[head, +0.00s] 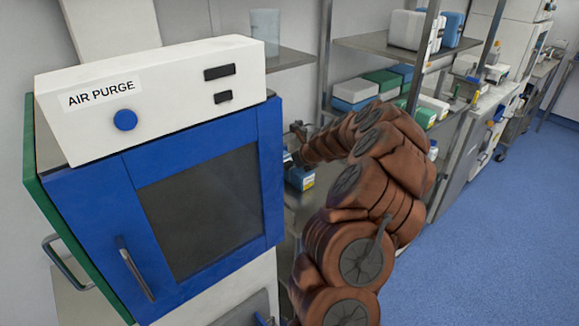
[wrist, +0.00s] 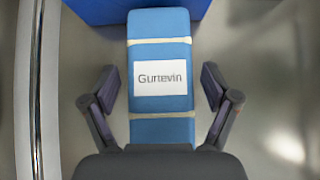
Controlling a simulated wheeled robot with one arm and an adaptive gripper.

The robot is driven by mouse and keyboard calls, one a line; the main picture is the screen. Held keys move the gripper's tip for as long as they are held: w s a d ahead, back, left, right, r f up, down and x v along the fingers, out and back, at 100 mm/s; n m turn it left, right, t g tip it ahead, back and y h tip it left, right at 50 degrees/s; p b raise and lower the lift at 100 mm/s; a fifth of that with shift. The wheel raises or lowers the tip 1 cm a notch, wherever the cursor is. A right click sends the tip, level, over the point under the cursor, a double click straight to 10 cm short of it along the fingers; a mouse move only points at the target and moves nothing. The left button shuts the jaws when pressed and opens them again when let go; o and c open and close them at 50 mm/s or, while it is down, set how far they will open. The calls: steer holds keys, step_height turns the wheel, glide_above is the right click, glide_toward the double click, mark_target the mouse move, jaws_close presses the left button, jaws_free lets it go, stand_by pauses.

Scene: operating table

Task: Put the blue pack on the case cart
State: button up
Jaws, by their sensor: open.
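The blue pack (wrist: 160,60) fills the middle of the wrist view. It is a long light-blue bundle with pale bands and a white label reading something like "Gurrevin". It lies on a shiny metal surface. My gripper (wrist: 158,88) is open, with one dark finger on each side of the pack and gaps between. The pack's near end is hidden by the gripper's body. In the head view my arm reaches to the metal shelving, and its gripper end is small and partly hidden. I cannot make out a case cart in either view.
A darker blue object (wrist: 135,9) is just beyond the pack. A blue cabinet marked "AIR PURGE" (head: 200,210) stands left of my arm. Shelves (head: 405,45) with boxes and packs rise behind my arm. Blue floor (head: 490,240) is clear at the right.

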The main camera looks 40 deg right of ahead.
steer(key=b+v, duration=0.1)
steer(key=v, duration=0.9)
steer(key=shift+s+r+b, duration=0.1)
steer(key=shift+s+b, duration=0.1)
steer(key=shift+b, duration=0.2)
steer(key=shift+s+r, duration=0.3)
steer(key=shift+r, duration=0.05)
